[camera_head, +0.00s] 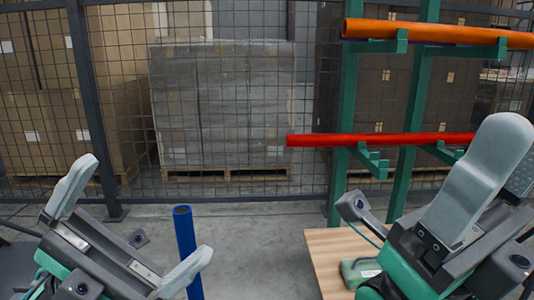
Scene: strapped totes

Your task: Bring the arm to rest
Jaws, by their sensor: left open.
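My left gripper (146,206) is at the lower left, its two pale grey fingers spread wide apart with nothing held between them. My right gripper (492,180) is at the lower right, raised, with one broad grey finger showing clearly. Its other finger is mostly hidden or cut off by the frame edge, so its opening does not show.
A green rack (347,120) on the right bears a red pipe (375,139) and an orange pipe (440,34), whose ends stick out. A wooden tabletop (327,250) lies below it. A mesh fence (240,199) closes off wrapped pallets behind. The grey floor in the middle is clear.

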